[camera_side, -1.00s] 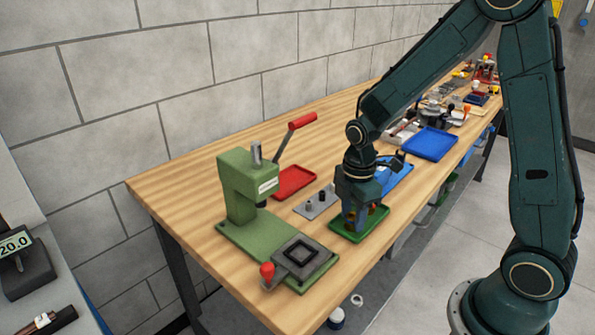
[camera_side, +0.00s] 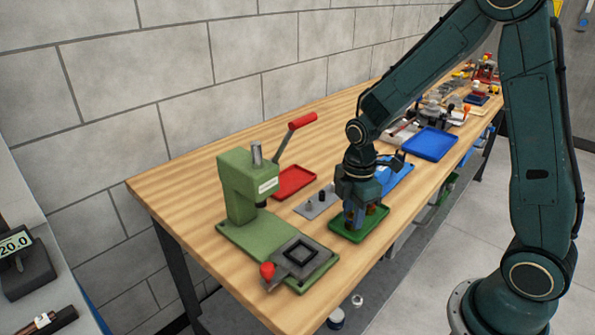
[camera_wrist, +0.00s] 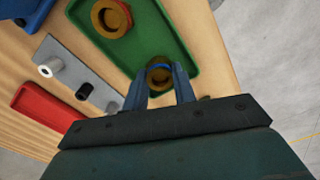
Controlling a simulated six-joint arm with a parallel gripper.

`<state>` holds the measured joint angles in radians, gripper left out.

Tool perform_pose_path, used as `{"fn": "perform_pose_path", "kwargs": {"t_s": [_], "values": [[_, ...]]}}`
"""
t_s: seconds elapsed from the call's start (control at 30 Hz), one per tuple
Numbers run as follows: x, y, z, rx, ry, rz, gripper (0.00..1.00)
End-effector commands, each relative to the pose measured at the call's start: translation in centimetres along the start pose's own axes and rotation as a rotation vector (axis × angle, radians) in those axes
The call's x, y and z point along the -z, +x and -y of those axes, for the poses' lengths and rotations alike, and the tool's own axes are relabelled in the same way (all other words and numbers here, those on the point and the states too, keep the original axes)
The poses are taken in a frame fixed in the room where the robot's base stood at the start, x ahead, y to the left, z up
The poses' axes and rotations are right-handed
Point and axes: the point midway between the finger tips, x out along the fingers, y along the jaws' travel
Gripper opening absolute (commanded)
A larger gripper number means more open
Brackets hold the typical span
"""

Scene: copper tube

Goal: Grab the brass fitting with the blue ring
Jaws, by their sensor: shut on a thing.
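The brass fitting with the blue ring (camera_wrist: 159,77) sits at the green tray, between my two fingertips in the wrist view. My gripper (camera_wrist: 160,85) is shut on it, one finger on each side. In the side view my gripper (camera_side: 355,218) points down over the green tray (camera_side: 346,236), and its fingers mostly hide the fitting. Another brass fitting with a reddish-brown ring (camera_wrist: 112,18) lies in the same tray, farther up in the wrist view, apart from my fingers. I cannot tell whether the held fitting touches the tray floor.
A grey plate with pegs (camera_side: 317,203) lies left of the green tray. A green press (camera_side: 245,190) with a red-tipped lever and a red tray (camera_side: 294,182) stand farther left. Blue trays (camera_side: 430,143) lie behind. The bench front edge is close by.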

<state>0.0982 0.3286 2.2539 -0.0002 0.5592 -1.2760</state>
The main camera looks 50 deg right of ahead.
Motion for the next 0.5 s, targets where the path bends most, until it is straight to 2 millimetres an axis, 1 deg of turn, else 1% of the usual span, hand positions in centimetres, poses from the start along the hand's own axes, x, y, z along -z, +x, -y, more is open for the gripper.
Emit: {"fn": "perform_pose_path", "kwargs": {"t_s": [0.17,0.27,0.37,0.5], "values": [[0.0,-0.9,-0.1,-0.002,0.000,-0.001,0.01],[0.0,-1.9,-0.1,-0.004,0.000,-0.001,0.01],[0.0,-3.1,-0.1,-0.006,0.000,-0.002,0.01],[0.0,-5.6,-0.1,-0.007,0.000,-0.002,0.01]]}}
